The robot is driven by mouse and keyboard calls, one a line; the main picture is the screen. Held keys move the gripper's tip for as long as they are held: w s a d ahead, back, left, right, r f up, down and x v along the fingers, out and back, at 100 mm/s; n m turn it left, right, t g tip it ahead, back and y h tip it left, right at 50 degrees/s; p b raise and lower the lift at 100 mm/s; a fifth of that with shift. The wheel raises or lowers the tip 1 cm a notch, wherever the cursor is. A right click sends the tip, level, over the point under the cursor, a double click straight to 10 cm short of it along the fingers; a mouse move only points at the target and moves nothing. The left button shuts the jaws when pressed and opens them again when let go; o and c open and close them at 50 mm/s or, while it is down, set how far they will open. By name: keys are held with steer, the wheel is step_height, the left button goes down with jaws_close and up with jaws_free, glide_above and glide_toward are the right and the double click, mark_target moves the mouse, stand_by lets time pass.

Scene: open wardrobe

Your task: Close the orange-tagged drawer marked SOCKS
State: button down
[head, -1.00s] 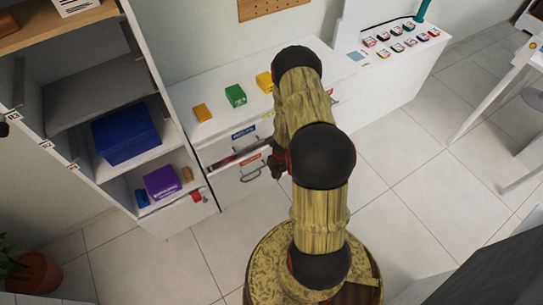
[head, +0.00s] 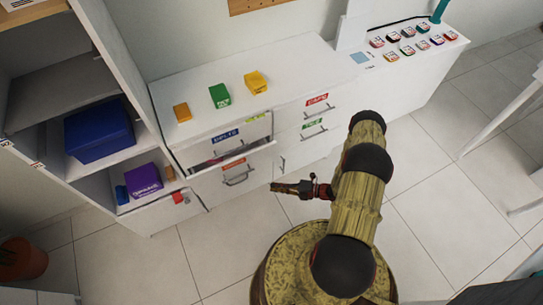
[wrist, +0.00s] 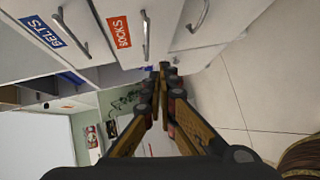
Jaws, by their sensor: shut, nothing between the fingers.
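The SOCKS drawer, with its orange tag (head: 233,163) and bar handle (head: 236,179), is in the left column of the white dresser. It stands partly out, with a strip of its inside showing behind its front edge. Its tag also shows in the wrist view (wrist: 119,32), beside a vertical-looking handle (wrist: 146,36). My gripper (head: 274,187) is shut and empty, to the right of the SOCKS handle and apart from it. In the wrist view the closed fingertips (wrist: 164,72) lie below and right of the SOCKS front.
The blue-tagged BELTS drawer (head: 227,136) is above. Red-tagged (head: 317,100) and green-tagged (head: 314,122) drawers are to the right. Small orange, green and yellow boxes stand on the dresser top (head: 200,70). Open shelves (head: 150,145) stand left. The tiled floor (head: 225,245) in front is clear.

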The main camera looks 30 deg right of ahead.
mark_target(253, 153)
step_height(253, 153, up, 6)
steer(key=w+d+t, duration=0.2)
steer(key=d+t, duration=0.1)
steer(key=shift+y, duration=0.4)
steer(key=shift+w+d+r+b+x, duration=0.1)
steer(key=shift+w+d+b+x, duration=0.25)
steer(key=shift+x, duration=1.9)
steer(key=shift+w+d+r+b+x, duration=0.1)
steer(key=shift+w+d+b+x, duration=0.3)
steer(key=shift+x, duration=1.85)
steer(key=shift+w+d+r+b+x, duration=0.15)
steer(key=shift+b+x, duration=0.3)
steer(key=shift+x, duration=1.8)
steer(key=shift+f, duration=0.1)
steer(key=w+b, duration=0.2)
steer(key=w, duration=0.3)
steer(key=shift+d+f, duration=0.1)
steer(key=shift+f, duration=0.05)
steer(key=shift+w+d+r, duration=0.1)
steer(key=shift+r, duration=0.1)
